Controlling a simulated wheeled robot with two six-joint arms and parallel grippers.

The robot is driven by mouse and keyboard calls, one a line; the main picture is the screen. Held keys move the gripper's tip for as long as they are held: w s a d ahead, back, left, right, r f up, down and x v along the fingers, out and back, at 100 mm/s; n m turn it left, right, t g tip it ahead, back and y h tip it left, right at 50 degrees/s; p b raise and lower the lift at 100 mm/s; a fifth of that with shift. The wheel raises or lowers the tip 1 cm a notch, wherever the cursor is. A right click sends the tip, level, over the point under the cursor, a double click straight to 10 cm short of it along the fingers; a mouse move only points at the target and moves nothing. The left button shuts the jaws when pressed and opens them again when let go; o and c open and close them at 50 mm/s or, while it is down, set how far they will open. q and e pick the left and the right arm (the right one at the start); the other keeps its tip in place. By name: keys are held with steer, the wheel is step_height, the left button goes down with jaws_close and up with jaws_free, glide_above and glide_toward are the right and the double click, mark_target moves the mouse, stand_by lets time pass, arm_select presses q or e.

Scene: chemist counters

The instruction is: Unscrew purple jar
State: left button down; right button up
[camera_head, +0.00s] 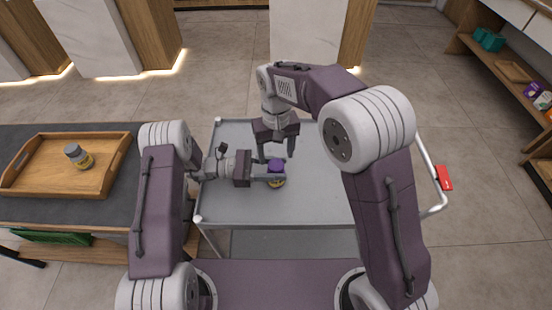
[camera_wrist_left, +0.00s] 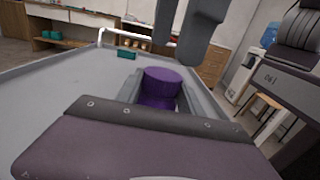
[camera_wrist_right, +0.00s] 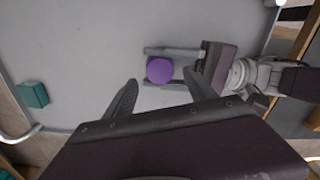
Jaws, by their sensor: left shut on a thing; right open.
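The purple jar stands upright on the grey cart top, its purple lid (camera_head: 276,164) uppermost and a yellowish lower part (camera_head: 276,183) showing below. The lid also shows in the left wrist view (camera_wrist_left: 161,85) and from above in the right wrist view (camera_wrist_right: 160,70). My left gripper (camera_head: 272,177) reaches in from the left and is shut on the jar, one finger on each side. My right gripper (camera_head: 274,150) points down above the jar, open and empty. In the right wrist view its fingertips (camera_wrist_right: 158,85) are spread, apart from the lid.
The cart (camera_head: 325,200) is otherwise mostly clear; a teal block (camera_wrist_right: 33,94) lies near its edge in the right wrist view. A wooden tray (camera_head: 50,187) with a grey-lidded jar (camera_head: 78,157) sits on the dark counter at left. A metal handle rail (camera_head: 436,200) bounds the cart's right side.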

mark_target(276, 165)
step_height(276, 165, up, 4)
steer(key=m, duration=0.3)
steer(key=shift+f, duration=0.2)
steer(key=shift+c, duration=0.5)
step_height(276, 165, down, 8)
steer(key=shift+f, duration=0.1)
steer(key=shift+c, duration=0.3)
jaws_close()
steer(key=n, duration=0.3)
